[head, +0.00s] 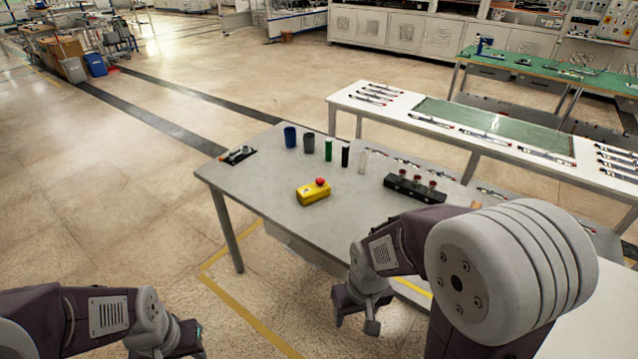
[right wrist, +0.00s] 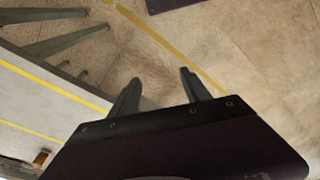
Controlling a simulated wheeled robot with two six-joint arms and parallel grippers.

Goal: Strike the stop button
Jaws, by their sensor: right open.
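The stop button is a red mushroom cap (head: 320,182) on a small yellow box (head: 313,193). My right gripper (head: 355,322) is low in front of the table's near edge, well short of the box and touching nothing. In the right wrist view its two fingers (right wrist: 160,85) stand apart with only floor between them. My left gripper (head: 172,345) is at the bottom edge of the head view, partly cut off; its fingers cannot be made out.
Behind the box stand a blue cup (head: 290,137), a dark grey cup (head: 309,143), and green, black and clear cylinders. A black block with red knobs (head: 415,188) lies to the right. A dark pad with a tool (head: 238,154) is at the left corner. Space before the box is clear.

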